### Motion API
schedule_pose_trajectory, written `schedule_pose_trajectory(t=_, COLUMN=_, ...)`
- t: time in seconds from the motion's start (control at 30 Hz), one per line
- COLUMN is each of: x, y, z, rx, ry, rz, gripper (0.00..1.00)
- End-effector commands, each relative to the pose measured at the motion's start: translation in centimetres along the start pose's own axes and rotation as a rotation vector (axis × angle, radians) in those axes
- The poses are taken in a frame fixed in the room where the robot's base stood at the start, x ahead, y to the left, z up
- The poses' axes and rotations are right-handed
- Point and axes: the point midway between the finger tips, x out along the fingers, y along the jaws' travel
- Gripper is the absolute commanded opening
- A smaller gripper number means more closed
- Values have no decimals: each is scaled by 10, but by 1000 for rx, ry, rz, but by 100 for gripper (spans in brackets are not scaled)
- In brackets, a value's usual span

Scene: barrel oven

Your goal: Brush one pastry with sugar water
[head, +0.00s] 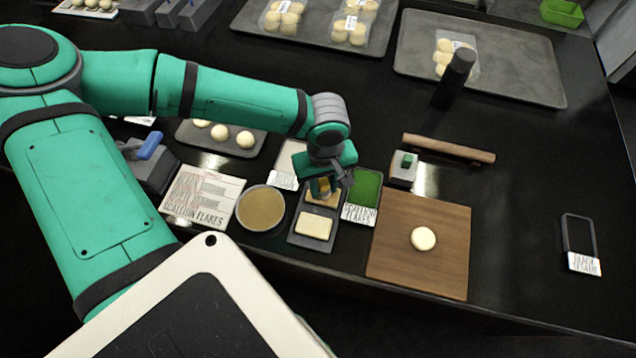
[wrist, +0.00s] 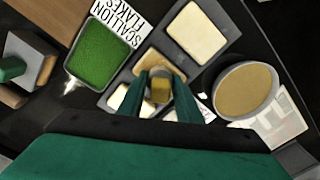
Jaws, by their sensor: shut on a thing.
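My gripper (head: 322,188) is above a dark tray (head: 293,239) and points down. In the wrist view its fingers (wrist: 160,92) are shut on a small golden-brown block (wrist: 160,90); I cannot tell whether this is part of a brush. A tan pad (wrist: 176,74) lies behind the fingers, partly hidden, and a cream pad (head: 314,226) lies in the tray's front compartment. A round dish of brownish liquid (head: 261,208), perhaps the sugar water, stands left of the tray. One pale round pastry (head: 423,239) lies on the wooden board (head: 390,262), right of my gripper.
A green-filled scallion flakes tray (head: 366,187) stands between the gripper and the board. A rolling pin (head: 448,148) and a black bottle (head: 454,78) stand beyond. Baking trays (head: 517,85) are at the back. A black sesame tray (head: 578,236) is at right.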

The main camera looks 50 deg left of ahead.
Motion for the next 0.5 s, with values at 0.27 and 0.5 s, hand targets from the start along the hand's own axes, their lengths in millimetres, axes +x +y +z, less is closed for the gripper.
schedule_pose_trajectory(t=0.27, x=0, y=6, z=4, rx=1, ry=0, rz=0, gripper=12)
schedule_pose_trajectory(t=0.5, x=1, y=16, z=11, rx=2, ry=0, rz=0, gripper=12)
